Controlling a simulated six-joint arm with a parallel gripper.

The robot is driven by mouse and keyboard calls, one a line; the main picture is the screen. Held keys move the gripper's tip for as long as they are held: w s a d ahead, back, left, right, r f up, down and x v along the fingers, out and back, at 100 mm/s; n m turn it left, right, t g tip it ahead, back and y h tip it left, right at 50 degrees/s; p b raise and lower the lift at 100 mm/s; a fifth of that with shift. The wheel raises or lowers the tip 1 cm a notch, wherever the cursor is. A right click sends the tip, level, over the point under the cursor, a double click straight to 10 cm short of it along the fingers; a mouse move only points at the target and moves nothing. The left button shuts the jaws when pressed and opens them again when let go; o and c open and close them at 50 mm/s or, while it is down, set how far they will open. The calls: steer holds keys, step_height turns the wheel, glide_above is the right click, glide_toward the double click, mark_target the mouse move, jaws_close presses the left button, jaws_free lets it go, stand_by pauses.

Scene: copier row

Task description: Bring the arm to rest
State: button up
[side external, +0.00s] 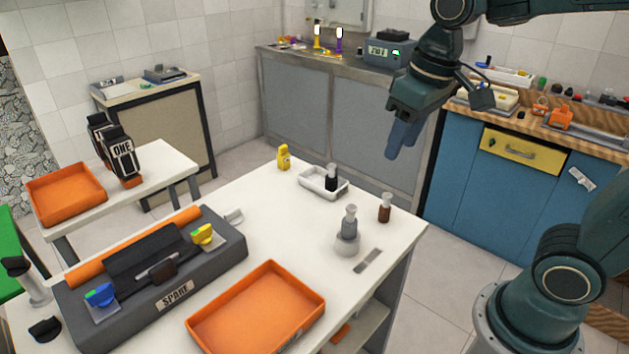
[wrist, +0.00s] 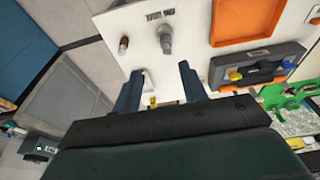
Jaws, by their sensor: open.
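My gripper (side external: 404,138) hangs in the air above and behind the far right part of the white table (side external: 262,222), with its fingers pointing down. It touches nothing. In the wrist view my gripper (wrist: 160,90) shows two blue fingers spread apart with nothing held between them. The table top lies below and beyond the fingers in that view.
On the table stand an orange tray (side external: 258,312), a grey device marked SPARE (side external: 160,275), a yellow bottle (side external: 284,158), a white tray (side external: 316,186) with a dark bottle, a brown bottle (side external: 385,208) and a grey bottle (side external: 349,222). Blue cabinets (side external: 465,195) stand at right.

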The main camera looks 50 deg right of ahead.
steer(key=s+f+t, duration=0.1)
steer(key=s+t, duration=0.2)
steer(key=s, duration=0.7)
steer(key=shift+d+f, duration=0.15)
steer(key=shift+d, duration=0.3)
